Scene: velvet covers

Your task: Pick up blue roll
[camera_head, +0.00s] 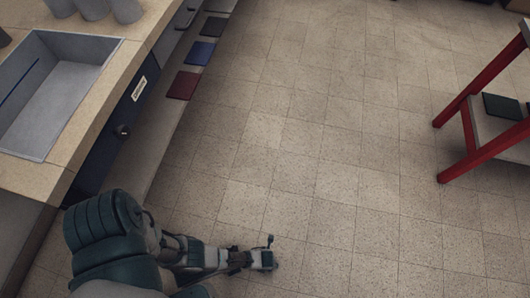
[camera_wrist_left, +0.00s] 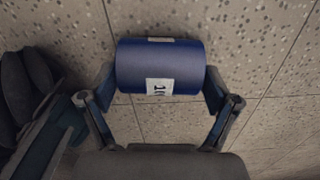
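The blue roll (camera_wrist_left: 160,66) is a short dark-blue cylinder with white labels, one printed with dark characters. In the left wrist view it lies crosswise between the two fingers of my left gripper (camera_wrist_left: 160,88). The fingers press against its two ends, so the gripper looks shut on it. Speckled floor tiles show behind it. In the head view my left gripper (camera_head: 264,259) is low in the picture, over the floor, and the roll cannot be made out clearly there. My right gripper is not in view.
A counter with a grey sink (camera_head: 45,125) stands at the left. Beside it, a low ledge holds a red cover (camera_head: 183,86), a blue cover (camera_head: 200,53) and a dark cover (camera_head: 213,27). A red-framed rack (camera_head: 455,170) with a dark item (camera_head: 503,106) stands right. The floor between is clear.

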